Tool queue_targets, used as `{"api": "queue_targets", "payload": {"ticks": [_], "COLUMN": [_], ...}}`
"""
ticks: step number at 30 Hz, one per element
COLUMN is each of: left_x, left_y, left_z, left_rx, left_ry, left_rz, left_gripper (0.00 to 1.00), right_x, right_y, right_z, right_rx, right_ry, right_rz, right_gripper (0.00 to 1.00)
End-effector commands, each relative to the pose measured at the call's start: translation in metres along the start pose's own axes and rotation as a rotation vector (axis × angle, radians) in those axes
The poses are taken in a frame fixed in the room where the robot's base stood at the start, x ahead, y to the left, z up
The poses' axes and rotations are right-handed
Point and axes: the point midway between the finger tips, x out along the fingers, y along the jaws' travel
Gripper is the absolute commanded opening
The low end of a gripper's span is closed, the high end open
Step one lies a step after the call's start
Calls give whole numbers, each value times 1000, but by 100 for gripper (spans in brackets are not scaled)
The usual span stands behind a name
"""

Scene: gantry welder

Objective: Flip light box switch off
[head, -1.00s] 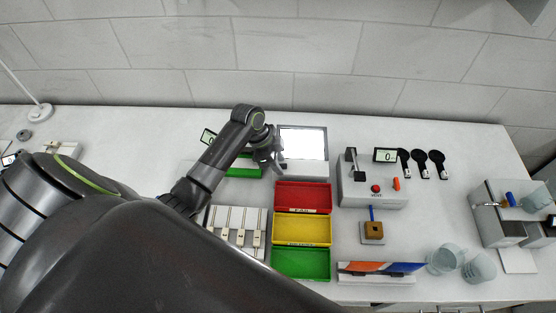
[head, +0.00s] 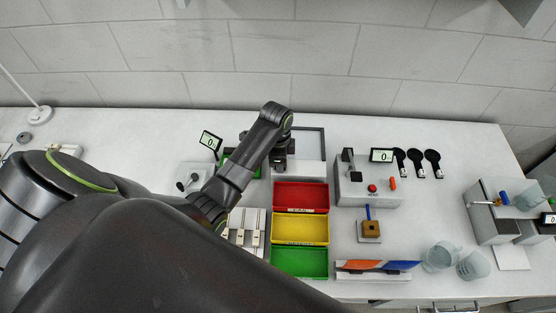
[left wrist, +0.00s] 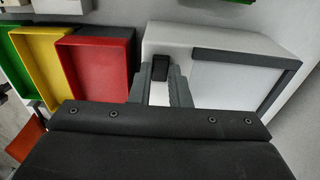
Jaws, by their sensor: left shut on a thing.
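The light box (head: 309,166) stands at the back middle of the table. Its framed panel (head: 309,142) is dull pale grey and not glowing; the arm covers its left part. In the left wrist view the light box (left wrist: 185,38) is white with a grey-framed panel (left wrist: 225,83). Its small black switch (left wrist: 160,67) is on the front part, between my fingertips. My left gripper (left wrist: 160,82) is shut on the switch; in the head view the gripper (head: 279,164) is at the front left of the box. My right gripper is not in view.
Red (head: 301,196), yellow (head: 301,229) and green (head: 299,262) bins stand in front of the box. A grey device with a red button (head: 372,188) stands to the right. A small display (head: 210,140) stands to the left. The back table strip is clear.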

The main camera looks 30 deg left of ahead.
Motion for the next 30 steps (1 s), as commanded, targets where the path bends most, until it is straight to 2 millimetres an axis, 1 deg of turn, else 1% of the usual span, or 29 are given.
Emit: {"api": "queue_targets", "payload": {"ticks": [2, 6, 17, 18, 22, 30], "left_x": [0, 0, 0, 0, 0, 0], "left_y": [0, 0, 0, 0, 0, 0], "left_z": [-3, -3, -3, -3, -3, -3], "left_rx": [1, 0, -1, -1, -1, -1], "left_ry": [-39, -86, -98, -97, -97, -96], "left_rz": [1, 1, 0, 0, 0, 0], "left_gripper": [0, 0, 0, 22, 38, 38], "right_x": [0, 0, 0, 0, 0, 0], "right_y": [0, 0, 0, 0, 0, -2], "right_z": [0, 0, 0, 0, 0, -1], "right_rx": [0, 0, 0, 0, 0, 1], "right_ry": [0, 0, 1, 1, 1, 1], "right_rz": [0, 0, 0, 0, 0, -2], "right_gripper": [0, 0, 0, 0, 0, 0]}}
